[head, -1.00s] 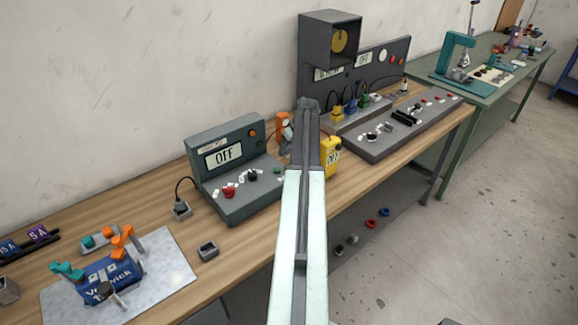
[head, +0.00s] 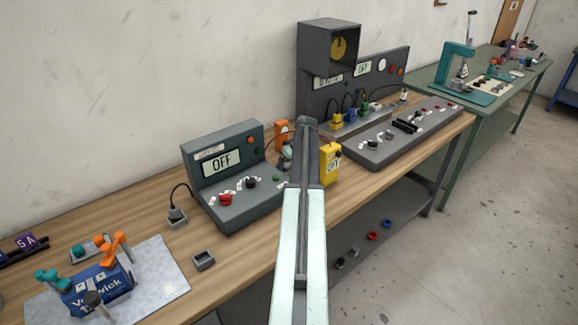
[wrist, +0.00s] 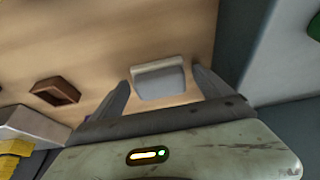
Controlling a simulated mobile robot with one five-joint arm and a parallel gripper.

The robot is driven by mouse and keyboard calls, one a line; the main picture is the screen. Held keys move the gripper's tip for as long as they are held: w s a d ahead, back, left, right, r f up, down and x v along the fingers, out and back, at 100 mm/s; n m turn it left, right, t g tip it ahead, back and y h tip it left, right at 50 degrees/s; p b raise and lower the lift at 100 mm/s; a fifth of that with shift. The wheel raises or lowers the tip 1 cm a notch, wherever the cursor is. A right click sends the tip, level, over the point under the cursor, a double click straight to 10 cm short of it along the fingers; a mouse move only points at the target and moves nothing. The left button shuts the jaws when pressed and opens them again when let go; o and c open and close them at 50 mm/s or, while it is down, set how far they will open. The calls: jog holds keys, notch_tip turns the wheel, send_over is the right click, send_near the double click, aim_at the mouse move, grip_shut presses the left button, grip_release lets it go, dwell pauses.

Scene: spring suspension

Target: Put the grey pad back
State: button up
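In the wrist view a small light-grey block (wrist: 160,82), which looks like the grey pad, shows against the wooden bench top. My gripper (wrist: 160,77) has its two grey fingers spread, one on each side of this block, with narrow gaps showing. I cannot tell how high the fingertips are above the bench. In the head view my arm points away from me, and its far end hides the gripper and the pad, close to the right side of the grey-green OFF unit (head: 211,199).
A control panel (head: 397,141) stands farther right. A small grey tray (head: 203,260) sits on the bench.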

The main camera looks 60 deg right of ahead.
jog(key=shift+r, duration=0.1)
jog(key=shift+r+p, duration=0.25)
jog(key=shift+p, duration=0.1)
jog(key=p+v, duration=1)
jog(key=v, duration=0.1)
jog(key=shift+r+p, duration=0.35)
jog(key=shift+s+a, duration=0.1)
